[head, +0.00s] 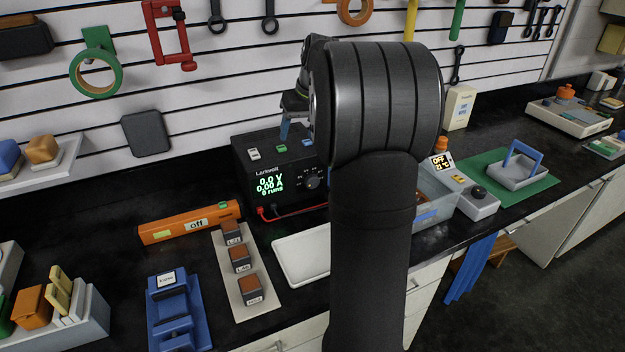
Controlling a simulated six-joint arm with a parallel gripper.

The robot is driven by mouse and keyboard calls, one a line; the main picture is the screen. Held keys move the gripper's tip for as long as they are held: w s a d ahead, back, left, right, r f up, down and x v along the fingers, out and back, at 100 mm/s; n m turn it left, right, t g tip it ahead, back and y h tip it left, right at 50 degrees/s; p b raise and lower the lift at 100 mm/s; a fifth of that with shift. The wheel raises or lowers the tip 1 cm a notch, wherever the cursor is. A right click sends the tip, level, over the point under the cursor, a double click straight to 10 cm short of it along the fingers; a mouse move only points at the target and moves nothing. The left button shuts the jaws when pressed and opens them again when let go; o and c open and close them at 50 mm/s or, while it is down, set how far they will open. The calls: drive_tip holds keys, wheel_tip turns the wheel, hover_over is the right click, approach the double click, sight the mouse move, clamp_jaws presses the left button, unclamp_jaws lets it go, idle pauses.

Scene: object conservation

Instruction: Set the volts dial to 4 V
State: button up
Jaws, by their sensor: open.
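The black Larkwell power supply (248,165) stands on the dark bench at the middle. Its green display (269,184) reads 0.0 V, 0.00 A and 0 runs. A black round dial (313,182) with small marks around it is on the front face, right of the display; its setting is too small to read. My gripper (285,130) is above and behind the supply's top, apart from the dial. It is open, with a blue finger part showing; my arm hides much of it and the supply's right side.
White, green and blue buttons (280,149) sit on the supply's top. Red and black leads (285,214) run from its front. An orange bar marked off (190,223), a strip of blocks (239,259), a blue fixture (175,310) and a white tray (300,258) lie in front.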

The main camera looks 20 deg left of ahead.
drive_tip(key=y, duration=0.2)
approach(312, 181)
drive_tip(key=x, duration=0.9)
drive_tip(key=shift+w+d+f, duration=0.15)
drive_tip(key=shift+w+f, duration=0.1)
drive_tip(key=shift+f, duration=0.1)
drive_tip(key=c, duration=1)
drive_tip(key=shift+o, duration=0.2)
drive_tip(key=shift+w+d+m+g+y, duration=0.15)
drive_tip(key=shift+m+g+y, duration=0.35)
drive_tip(key=shift+g+y, duration=0.55)
